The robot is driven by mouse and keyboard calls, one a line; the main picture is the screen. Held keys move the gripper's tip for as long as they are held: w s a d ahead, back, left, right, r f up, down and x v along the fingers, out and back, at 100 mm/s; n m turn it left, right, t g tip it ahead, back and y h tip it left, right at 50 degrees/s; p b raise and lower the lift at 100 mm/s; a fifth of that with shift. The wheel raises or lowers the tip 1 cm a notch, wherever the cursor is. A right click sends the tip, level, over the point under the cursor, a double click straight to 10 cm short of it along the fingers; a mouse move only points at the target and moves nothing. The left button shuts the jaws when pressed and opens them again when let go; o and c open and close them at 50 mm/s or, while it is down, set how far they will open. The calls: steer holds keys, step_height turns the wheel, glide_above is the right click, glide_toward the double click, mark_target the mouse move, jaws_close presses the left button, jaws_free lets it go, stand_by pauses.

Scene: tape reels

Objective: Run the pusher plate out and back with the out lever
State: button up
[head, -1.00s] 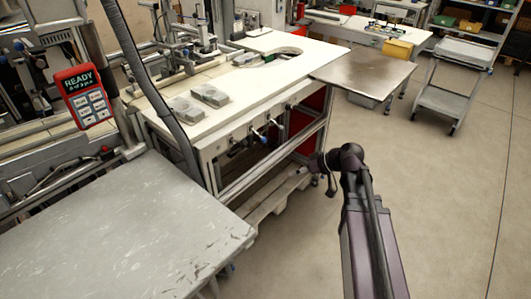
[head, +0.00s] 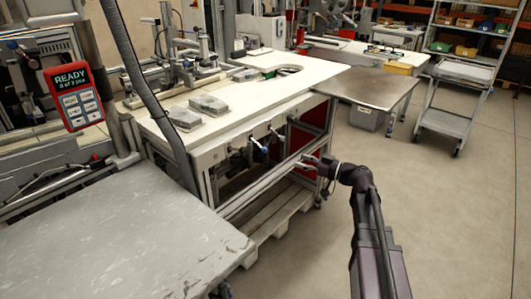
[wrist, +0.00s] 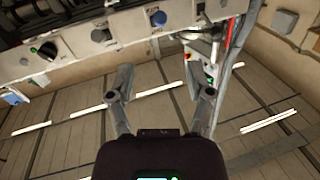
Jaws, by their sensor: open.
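The work table's front panel (head: 210,163) carries several short levers, one of them a lever with a blue tip (head: 261,147) near the middle. In the wrist view a blue-tipped control (wrist: 158,18), a dark one (wrist: 100,35) and a black knob with a green mark (wrist: 45,50) line the panel. I cannot tell which is the out lever. My gripper (head: 309,162) is open and empty, right of the levers and apart from them. Its two spread fingers (wrist: 164,92) show in the wrist view. I cannot make out the pusher plate for certain.
Grey blocks (head: 208,104) lie on the white table top. A red pendant reading READY (head: 72,96) hangs at left above a scuffed grey table (head: 120,240). A metal side shelf (head: 372,88) juts out at right.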

mark_target(265, 150)
steer(key=x, duration=1.3)
steer(key=shift+a, duration=0.45)
jaws_close()
